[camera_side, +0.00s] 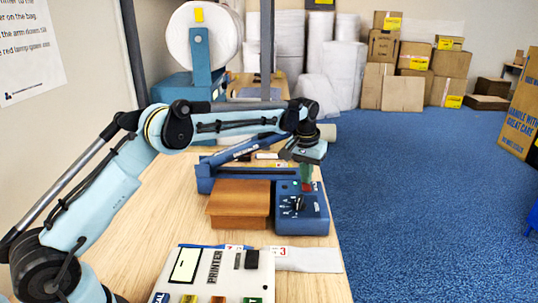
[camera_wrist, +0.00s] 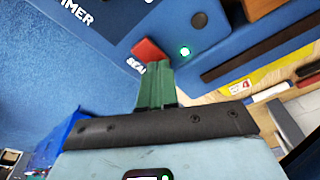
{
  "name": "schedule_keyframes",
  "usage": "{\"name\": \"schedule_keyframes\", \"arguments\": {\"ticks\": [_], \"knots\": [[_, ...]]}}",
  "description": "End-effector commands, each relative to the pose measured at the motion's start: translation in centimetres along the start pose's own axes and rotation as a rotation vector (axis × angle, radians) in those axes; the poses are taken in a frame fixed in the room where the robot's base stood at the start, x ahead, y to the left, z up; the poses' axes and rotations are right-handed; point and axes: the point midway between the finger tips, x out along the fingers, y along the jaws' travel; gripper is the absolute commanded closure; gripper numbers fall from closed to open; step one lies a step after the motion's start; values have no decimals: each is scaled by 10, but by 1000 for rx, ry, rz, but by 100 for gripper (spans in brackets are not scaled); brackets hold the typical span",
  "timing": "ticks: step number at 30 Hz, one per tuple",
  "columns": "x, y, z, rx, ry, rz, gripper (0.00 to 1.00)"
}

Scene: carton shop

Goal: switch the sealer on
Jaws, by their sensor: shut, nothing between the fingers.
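The blue sealer's control box (camera_side: 314,222) stands on the wooden bench, with a black dial (camera_side: 299,203) on top. A red rocker switch (camera_wrist: 148,50) sits on the blue top by a label starting "SEA", partly hidden by my fingers. A small green lamp (camera_wrist: 185,51) beside it is lit. My gripper (camera_side: 306,181) points down over the back of the box, green fingers together and empty. In the wrist view my gripper's fingertips (camera_wrist: 158,66) overlap the near edge of the red switch; I cannot tell whether they touch it.
The sealer's blue lever arm (camera_side: 232,152) lies behind a brown wooden block (camera_side: 240,200). A printer (camera_side: 222,270) stands at the bench front with a pale bag (camera_side: 310,260) beside it. Blue floor is open to the right.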

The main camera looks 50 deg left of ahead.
Motion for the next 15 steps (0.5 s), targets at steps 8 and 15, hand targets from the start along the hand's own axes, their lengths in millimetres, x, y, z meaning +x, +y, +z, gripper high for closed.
{"name": "schedule_keyframes", "arguments": {"ticks": [8,15], "knots": [[-15,0,-2,0,-3,0,100],[-32,0,-5,0,-3,0,100]]}}
